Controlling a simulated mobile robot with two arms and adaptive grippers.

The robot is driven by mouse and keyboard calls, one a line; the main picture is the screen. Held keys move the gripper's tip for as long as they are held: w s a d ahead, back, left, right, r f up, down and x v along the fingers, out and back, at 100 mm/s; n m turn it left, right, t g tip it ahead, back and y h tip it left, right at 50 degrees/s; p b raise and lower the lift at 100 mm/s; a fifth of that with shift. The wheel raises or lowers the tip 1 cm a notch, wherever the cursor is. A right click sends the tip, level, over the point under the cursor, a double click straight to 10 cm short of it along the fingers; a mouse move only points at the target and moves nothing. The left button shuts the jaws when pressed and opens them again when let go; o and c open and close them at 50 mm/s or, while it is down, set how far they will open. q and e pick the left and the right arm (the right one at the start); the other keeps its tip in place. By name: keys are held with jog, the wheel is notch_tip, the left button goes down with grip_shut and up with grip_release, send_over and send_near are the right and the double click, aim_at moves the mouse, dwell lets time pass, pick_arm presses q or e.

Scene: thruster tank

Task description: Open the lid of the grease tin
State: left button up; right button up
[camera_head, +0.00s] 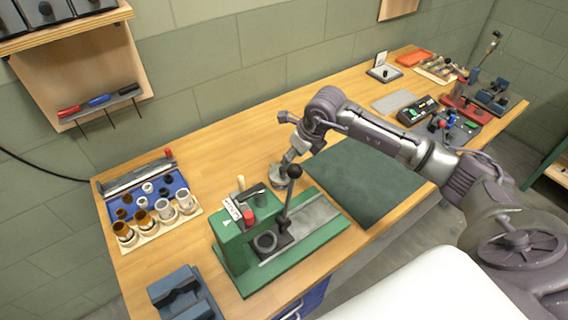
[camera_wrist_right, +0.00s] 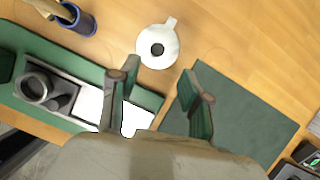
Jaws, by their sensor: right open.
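The grease tin (camera_wrist_right: 157,47) is a round, pale thing with a dark centre and a small tab at its upper right. In the head view the tin (camera_head: 276,178) stands on the wooden bench just behind the green press, partly hidden by my gripper. My right gripper (camera_wrist_right: 160,80) is open and empty, its two green-padded fingers spread apart. The tin lies beyond the gap between the fingertips in the wrist view; I cannot tell the height between them. In the head view my right gripper (camera_head: 290,160) is beside and above the tin. My left gripper is not in view.
A dark green mat (camera_head: 365,180) lies to the right. A blue cup (camera_wrist_right: 80,22) holding a tool is near the tin. Bare bench lies behind the tin.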

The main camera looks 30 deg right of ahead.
aim_at(283, 168)
jog(key=x, duration=0.4)
jog(key=shift+w+a+r+p, duration=0.2)
jog(key=shift+a+p, duration=0.2)
jog(key=shift+x, duration=1.2)
jog(key=shift+d+f+p, duration=0.1)
jog(key=shift+f+p, duration=0.2)
jog(key=shift+f, duration=0.05)
jog(key=shift+w+f, duration=0.15)
jog(key=shift+f, duration=0.2)
jog(key=shift+c, duration=0.6)
grip_shut()
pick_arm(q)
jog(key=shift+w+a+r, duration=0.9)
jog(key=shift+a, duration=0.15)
